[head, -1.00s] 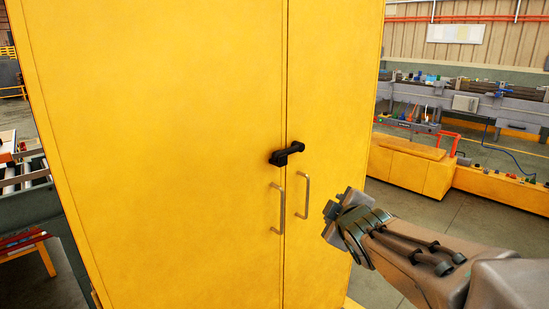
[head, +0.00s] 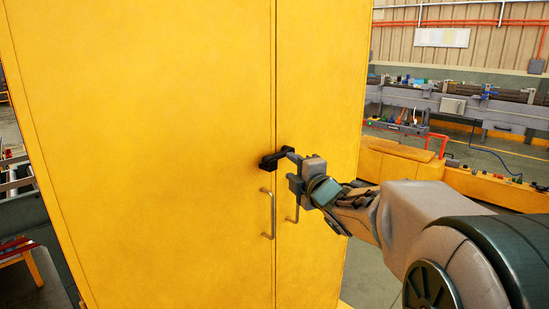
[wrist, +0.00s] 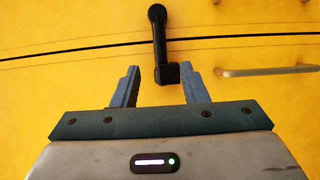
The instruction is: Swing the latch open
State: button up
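The black latch (head: 272,160) sits across the seam between the two doors of a yellow cabinet (head: 150,120). In the wrist view the latch (wrist: 159,38) is an arm with a round knob at one end and a wider block at the other. My gripper (head: 292,168) is at the latch's right end in the head view and hides part of it. In the wrist view my gripper (wrist: 160,84) is open, with its fingers apart and the latch's block end between or just beyond their tips. I cannot tell if they touch it.
Two metal door handles are below the latch; the left one (head: 268,214) is clear, and the right one is partly behind my gripper. One handle (wrist: 268,71) shows right of the fingers in the wrist view. A workbench (head: 450,105) stands farther back right.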

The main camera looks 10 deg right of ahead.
aim_at(280, 158)
jog(key=p+x, duration=0.1)
jog(key=x, duration=0.6)
grip_shut()
